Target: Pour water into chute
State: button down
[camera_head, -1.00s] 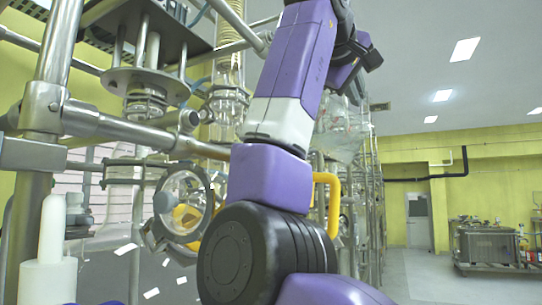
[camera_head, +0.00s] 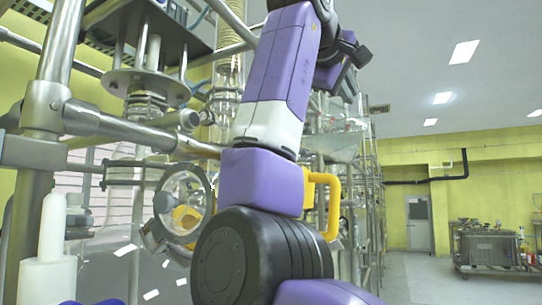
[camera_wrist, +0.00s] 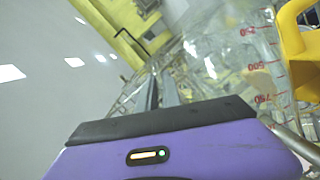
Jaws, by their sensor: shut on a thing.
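A clear jug (camera_wrist: 255,65) with red graduation marks fills the right of the wrist view, close to the camera. A yellow handle (camera_wrist: 293,40) stands at its right edge. My gripper (camera_wrist: 162,90) shows its two grey fingers close together, left of the jug's marked wall. It is shut on the jug, though the exact contact is not clear. Water in the jug cannot be made out. I cannot pick out the chute for certain; a round glass port (camera_head: 186,200) with a yellow piece inside is left of my arm.
Steel pipes (camera_head: 130,128) and glass vessels crowd the left and middle, close to my arm. A white stand (camera_head: 48,275) is at the lower left. Open floor (camera_head: 415,285) lies at the right, with a steel tank (camera_head: 485,245) farther back.

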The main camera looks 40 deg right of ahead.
jog(key=shift+w+a+r, duration=0.1)
jog(key=shift+w+a, duration=0.05)
jog(key=shift+w+a+r, duration=0.15)
jog(key=shift+w+a, duration=0.2)
jog(key=shift+w, duration=0.1)
jog(key=shift+w+a+r, duration=0.1)
jog(key=shift+w, duration=0.1)
jog(key=shift+w+a+r+n+h, duration=0.4)
jog(key=shift+w+r+n, duration=0.15)
jog(key=shift+r+n, duration=0.1)
dwell(1.6)
jog(key=shift+w+a+r+n+h+p, duration=0.15)
jog(key=shift+w+a+r+n+p, duration=0.2)
jog(key=shift+w+r, duration=0.15)
jog(key=shift+w+a+r+n+h+p, duration=0.15)
jog(key=shift+w+a+r+n+p, duration=0.15)
jog(key=shift+w, duration=0.2)
dwell(1.6)
jog(key=shift+w+a+r+n+g+p, duration=0.15)
jog(key=shift+w+r+n+g+p, duration=0.15)
jog(key=shift+r+n+p, duration=0.1)
dwell(0.5)
jog(key=shift+w+a+r+n+h+p, duration=0.55)
jog(key=shift+w+a+n+p, duration=0.2)
jog(key=shift+w, duration=0.2)
dwell(0.5)
